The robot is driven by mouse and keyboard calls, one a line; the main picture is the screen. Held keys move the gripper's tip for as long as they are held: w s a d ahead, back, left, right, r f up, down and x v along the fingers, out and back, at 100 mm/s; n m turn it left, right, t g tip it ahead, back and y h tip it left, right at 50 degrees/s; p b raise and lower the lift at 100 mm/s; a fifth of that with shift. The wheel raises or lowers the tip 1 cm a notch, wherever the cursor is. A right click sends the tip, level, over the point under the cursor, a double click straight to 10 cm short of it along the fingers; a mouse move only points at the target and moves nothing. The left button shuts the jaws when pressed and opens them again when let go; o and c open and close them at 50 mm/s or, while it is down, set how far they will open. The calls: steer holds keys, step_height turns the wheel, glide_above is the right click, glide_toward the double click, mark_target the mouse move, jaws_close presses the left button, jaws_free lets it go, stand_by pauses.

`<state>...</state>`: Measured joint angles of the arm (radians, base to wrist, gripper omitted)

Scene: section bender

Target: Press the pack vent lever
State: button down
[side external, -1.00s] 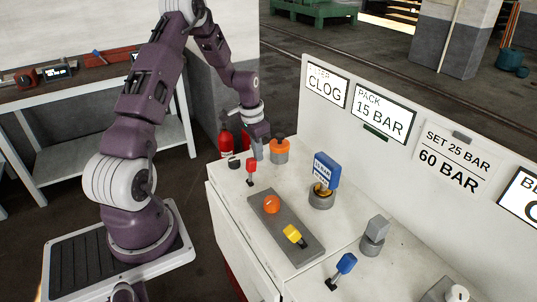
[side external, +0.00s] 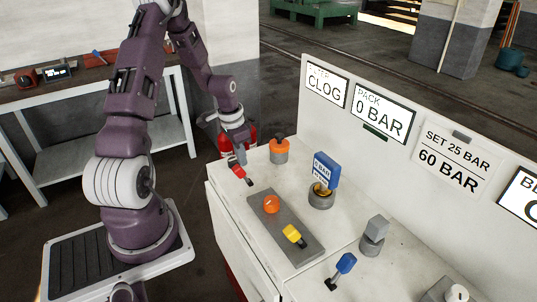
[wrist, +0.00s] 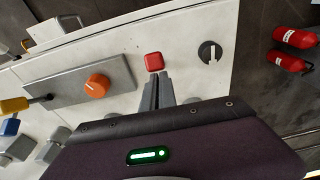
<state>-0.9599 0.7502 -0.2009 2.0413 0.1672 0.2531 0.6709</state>
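A red-capped lever (side external: 239,172) stands on the white console top near its left end, tilted to the left in the side view. No label for it is readable. Its red cap (wrist: 153,62) shows just beyond my fingertips in the wrist view. My gripper (side external: 241,158) is right at the lever, with its fingers (wrist: 158,80) closed together and nothing visible between them. The fingertips look very close to the cap; whether they touch it I cannot tell. The pack display (side external: 381,117) reads 0 BAR.
An orange-topped grey fitting (side external: 279,152) stands just right of my gripper. A grey plate carries an orange knob (side external: 271,204) and a yellow lever (side external: 294,235). A black dial (wrist: 210,52) lies near the red lever. Red fire extinguishers (wrist: 295,37) stand beyond the console edge.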

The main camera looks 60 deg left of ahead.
steer(key=shift+s+f+g, duration=0.15)
steer(key=shift+s+f, duration=0.1)
steer(key=shift+s, duration=0.35)
steer(key=shift+s+f+g, duration=0.15)
steer(key=shift+s+f, duration=0.1)
steer(key=shift+s, duration=0.35)
steer(key=w+r, duration=0.3)
steer(key=w, duration=0.3)
steer(key=s+r, duration=0.6)
steer(key=s, duration=0.1)
steer(key=shift+s+r, duration=0.25)
steer(key=shift+r, duration=0.1)
steer(key=shift+t, duration=0.4)
steer(key=d+r+y, duration=0.1)
steer(key=d+r, duration=0.8)
steer(key=d, duration=0.2)
steer(key=s+d+r+t, duration=0.2)
steer(key=s+d+r, duration=0.2)
steer(key=s+d, duration=0.2)
steer(key=s+d+r+t+h, duration=0.1)
steer(key=s+d+r, duration=0.3)
steer(key=d, duration=0.6)
steer(key=shift+s+d+t, duration=0.2)
steer(key=shift+s+t, duration=0.2)
steer(key=shift+s, duration=0.75)
